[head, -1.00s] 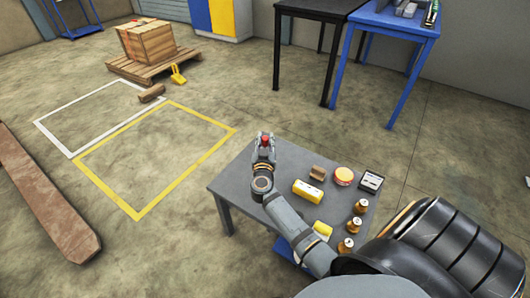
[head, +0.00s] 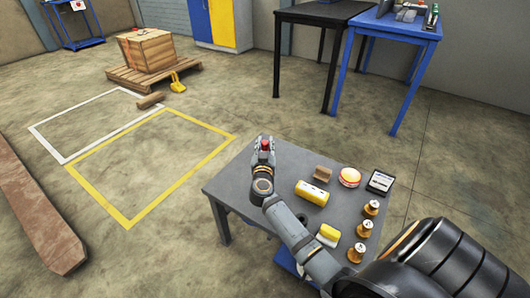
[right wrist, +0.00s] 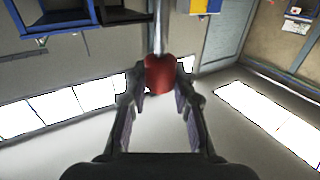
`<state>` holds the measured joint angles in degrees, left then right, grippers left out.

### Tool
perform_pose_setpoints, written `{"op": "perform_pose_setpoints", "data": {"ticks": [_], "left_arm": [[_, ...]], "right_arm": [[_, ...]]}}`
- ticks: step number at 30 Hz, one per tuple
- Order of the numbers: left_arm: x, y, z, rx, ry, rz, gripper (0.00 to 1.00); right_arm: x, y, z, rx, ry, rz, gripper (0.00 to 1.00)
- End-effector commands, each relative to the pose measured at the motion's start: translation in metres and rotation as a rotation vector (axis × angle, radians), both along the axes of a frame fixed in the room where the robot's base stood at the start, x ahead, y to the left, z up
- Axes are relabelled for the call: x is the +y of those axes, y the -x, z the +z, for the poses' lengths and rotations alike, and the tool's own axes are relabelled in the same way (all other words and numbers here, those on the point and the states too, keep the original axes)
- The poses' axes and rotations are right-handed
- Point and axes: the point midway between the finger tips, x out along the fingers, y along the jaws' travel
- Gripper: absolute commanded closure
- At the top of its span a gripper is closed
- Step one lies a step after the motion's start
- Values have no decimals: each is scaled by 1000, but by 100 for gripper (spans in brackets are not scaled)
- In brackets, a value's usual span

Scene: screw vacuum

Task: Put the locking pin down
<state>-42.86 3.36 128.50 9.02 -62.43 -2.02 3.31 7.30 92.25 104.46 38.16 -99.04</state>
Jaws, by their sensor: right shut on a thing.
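The locking pin shows its red knob (head: 265,144) in the head view, between the fingers of my right gripper (head: 264,147). In the right wrist view the red knob (right wrist: 159,75) sits between the two fingertips, with a thin metal shaft (right wrist: 158,28) reaching away from it. My right gripper (right wrist: 160,84) is shut on the knob. In the head view it is over the far left part of the grey table (head: 229,189). I cannot tell its exact height above the table. My left gripper is not in view.
The table holds a brown block (head: 323,174), a yellow cylinder (head: 312,193), a round red-orange thing (head: 349,177), a dark case (head: 380,182), several brass weights (head: 371,208) and a yellow-and-white thing (head: 328,236). A black table (head: 318,16) and a blue table (head: 396,30) stand behind.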

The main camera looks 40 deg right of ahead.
Motion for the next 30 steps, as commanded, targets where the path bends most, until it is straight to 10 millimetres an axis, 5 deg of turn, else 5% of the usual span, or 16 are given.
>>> {"op": "perform_pose_setpoints", "data": {"ticks": [12, 13, 18, 30], "left_arm": [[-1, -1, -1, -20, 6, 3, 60], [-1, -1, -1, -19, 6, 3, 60], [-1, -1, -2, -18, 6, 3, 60], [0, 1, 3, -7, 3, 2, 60]], "right_arm": [[0, 0, -3, 0, 0, 0, 100], [0, 0, -3, 0, 0, 0, 73], [0, 0, -3, -1, -1, 0, 52], [7, 8, 1, 2, -3, 1, 52]]}}
